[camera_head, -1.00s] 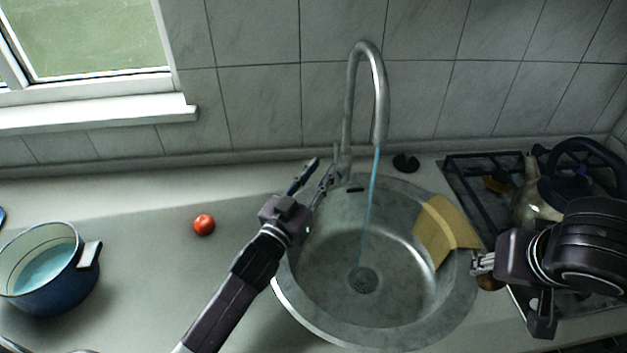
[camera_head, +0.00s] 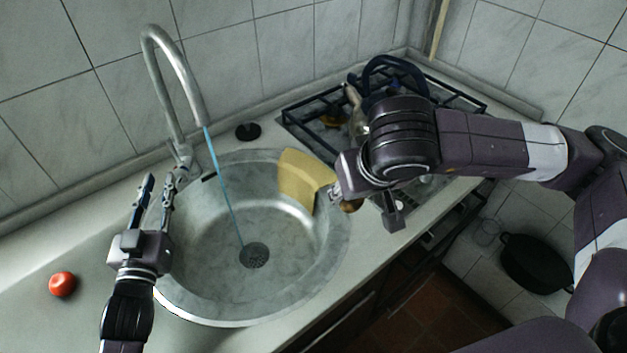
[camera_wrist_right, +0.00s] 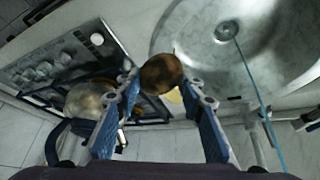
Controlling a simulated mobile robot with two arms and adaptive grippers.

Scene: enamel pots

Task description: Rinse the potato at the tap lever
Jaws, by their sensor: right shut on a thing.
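The brown potato (camera_head: 351,206) sits at my right gripper (camera_head: 335,191), by the right rim of the sink. In the right wrist view the potato (camera_wrist_right: 160,74) is between the blue-padded fingers, and the gripper is shut on it. The curved metal tap (camera_head: 163,82) runs a thin blue stream of water (camera_head: 222,184) into the sink, left of the potato and apart from it. My left gripper (camera_head: 164,180) is open, its fingers spread just beside the tap base; the lever is hard to make out there.
The round metal sink (camera_head: 200,303) holds a yellow cloth (camera_head: 298,177) over its right edge. A stove (camera_head: 301,115) with a kettle stands behind my right arm. A red tomato (camera_head: 62,284) lies on the left counter. A black pan (camera_head: 535,262) is low at right.

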